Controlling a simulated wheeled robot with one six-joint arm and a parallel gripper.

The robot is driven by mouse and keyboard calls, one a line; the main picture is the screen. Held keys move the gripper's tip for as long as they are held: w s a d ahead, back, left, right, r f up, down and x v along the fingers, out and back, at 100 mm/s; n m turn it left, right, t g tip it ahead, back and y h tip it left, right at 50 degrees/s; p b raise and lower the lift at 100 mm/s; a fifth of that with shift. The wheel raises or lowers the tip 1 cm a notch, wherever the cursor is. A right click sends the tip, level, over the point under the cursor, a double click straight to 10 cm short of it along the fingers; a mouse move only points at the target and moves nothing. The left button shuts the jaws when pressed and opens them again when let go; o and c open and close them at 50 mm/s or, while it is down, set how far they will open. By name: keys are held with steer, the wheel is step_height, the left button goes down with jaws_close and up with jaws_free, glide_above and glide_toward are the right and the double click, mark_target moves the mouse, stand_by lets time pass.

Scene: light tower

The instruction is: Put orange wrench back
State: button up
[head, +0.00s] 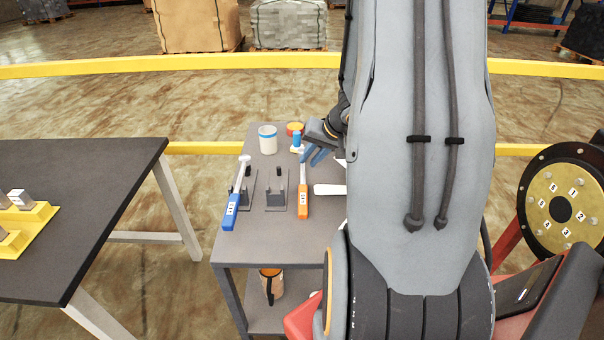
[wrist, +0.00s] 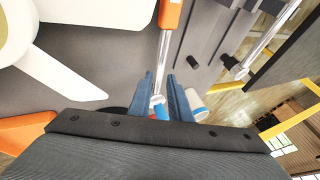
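The orange wrench (head: 303,202) lies on the grey cart top (head: 262,240), just right of the right-hand black holder (head: 276,200), with its shaft pointing away from me. In the wrist view its orange handle (wrist: 171,13) is at the top and its shaft runs down between my fingers. My gripper (head: 312,157) is over the wrench's far end. Its blue fingers also show in the wrist view (wrist: 161,75), open, with gaps beside the shaft. The blue wrench (head: 231,210) lies beside the left-hand holder (head: 247,196). My arm hides the cart's right side.
A white jar (head: 267,140), a small blue-and-white item (head: 297,142) and an orange-rimmed can (head: 295,129) stand at the cart's back. A white flat piece (head: 329,189) lies right of the orange wrench. A dark table (head: 80,190) stands left, across a gap. A numbered wheel (head: 563,203) is at right.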

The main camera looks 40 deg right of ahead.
mark_target(304, 166)
steer(key=b+x, duration=0.1)
steer(key=x, duration=0.3)
steer(key=shift+w+f+b, duration=0.15)
steer(key=shift+f+b, duration=0.2)
jaws_close()
steer(key=shift+r, duration=0.1)
